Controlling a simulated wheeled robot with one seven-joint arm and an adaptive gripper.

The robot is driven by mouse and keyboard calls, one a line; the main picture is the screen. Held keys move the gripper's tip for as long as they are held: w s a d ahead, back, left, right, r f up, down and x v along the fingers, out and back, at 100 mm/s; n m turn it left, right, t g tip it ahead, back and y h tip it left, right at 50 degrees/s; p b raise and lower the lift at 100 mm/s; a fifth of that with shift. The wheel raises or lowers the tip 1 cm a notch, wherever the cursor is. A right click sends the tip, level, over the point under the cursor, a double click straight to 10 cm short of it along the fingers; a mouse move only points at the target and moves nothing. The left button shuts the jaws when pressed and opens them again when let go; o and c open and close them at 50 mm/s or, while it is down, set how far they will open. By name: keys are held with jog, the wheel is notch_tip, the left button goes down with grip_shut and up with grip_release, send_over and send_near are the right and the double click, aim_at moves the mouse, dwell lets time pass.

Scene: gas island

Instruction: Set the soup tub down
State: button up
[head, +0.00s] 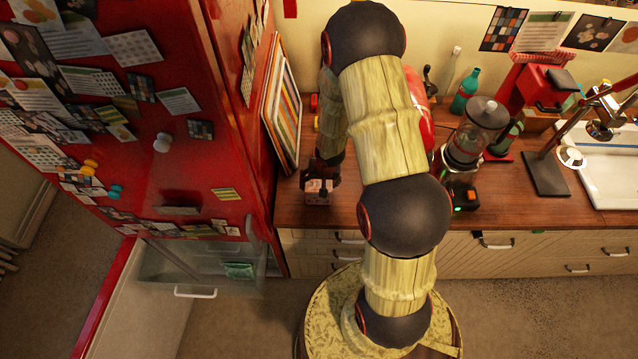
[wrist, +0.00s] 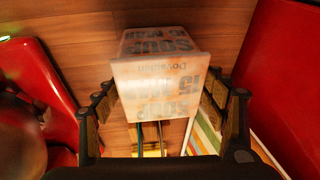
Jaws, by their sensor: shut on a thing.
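The soup tub (wrist: 155,85) is a pale box-like tub with orange and grey lettering, upside down in the wrist view. My gripper (wrist: 160,110) is shut on it, with a dark finger on each side. In the head view the soup tub (head: 318,190) shows small at the left end of the wooden counter (head: 290,212), near its front edge. My gripper (head: 322,178) is just above and behind it there. I cannot tell whether the tub touches the counter.
A red fridge (head: 170,170) stands close on the left, with an open lower drawer (head: 205,265). Striped boards (head: 283,110) lean at its side. A blender (head: 470,140), a teal bottle (head: 465,90) and a red machine (head: 545,85) stand further right.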

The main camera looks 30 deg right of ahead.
jog(key=o, duration=2.1)
jog(key=shift+f, duration=0.1)
jog(key=shift+c, duration=0.2)
